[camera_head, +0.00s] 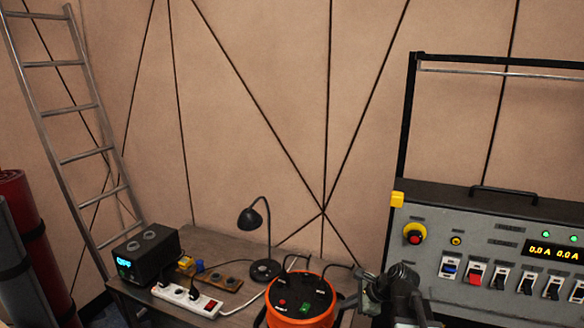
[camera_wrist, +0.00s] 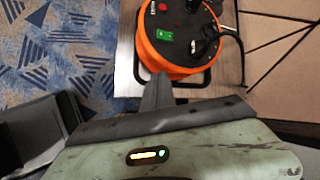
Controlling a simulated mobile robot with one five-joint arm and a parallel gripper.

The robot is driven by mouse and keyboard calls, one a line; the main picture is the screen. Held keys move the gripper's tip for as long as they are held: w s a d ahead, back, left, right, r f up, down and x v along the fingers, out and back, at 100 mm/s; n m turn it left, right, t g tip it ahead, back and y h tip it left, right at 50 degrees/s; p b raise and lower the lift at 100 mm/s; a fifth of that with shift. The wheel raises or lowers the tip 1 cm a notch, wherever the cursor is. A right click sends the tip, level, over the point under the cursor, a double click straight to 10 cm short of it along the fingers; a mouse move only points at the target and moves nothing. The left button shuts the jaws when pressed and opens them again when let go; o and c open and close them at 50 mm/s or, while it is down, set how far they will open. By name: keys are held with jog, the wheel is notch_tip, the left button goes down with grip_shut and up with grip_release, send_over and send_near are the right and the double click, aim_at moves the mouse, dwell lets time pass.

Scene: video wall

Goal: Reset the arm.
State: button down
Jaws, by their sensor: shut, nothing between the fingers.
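My gripper (camera_wrist: 158,82) shows in the wrist view as narrow dark fingers closed together, in front of a worn grey-green housing with a small lit indicator. Nothing is held between them. The fingers point toward the orange cable reel (camera_wrist: 165,62), overlapping its lower edge in the picture; I cannot tell the gap between them. In the head view, dark parts of my arm stand at the bottom, right of the reel (camera_head: 301,312) and in front of the grey control panel. The fingertips cannot be made out clearly there.
The grey control panel (camera_head: 480,230) with switches and an amber display stands at right. A wooden table (camera_head: 220,248) carries a black desk lamp (camera_head: 265,270), a white power strip (camera_head: 187,300) and a black power unit (camera_head: 147,256). A ladder (camera_head: 68,110) leans at left.

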jog(key=s+a+f+n+g+h, duration=0.2)
jog(key=s+a+f+n+g, duration=0.15)
jog(key=s+a+n, duration=0.5)
jog(key=s+d+f+n+g+h, duration=0.1)
jog(key=s+d+n+h, duration=0.2)
jog(key=d+n, duration=0.3)
jog(key=shift+s+f+n+g, duration=0.3)
jog(key=shift+s+n, duration=0.6)
jog(key=shift+n, duration=1.35)
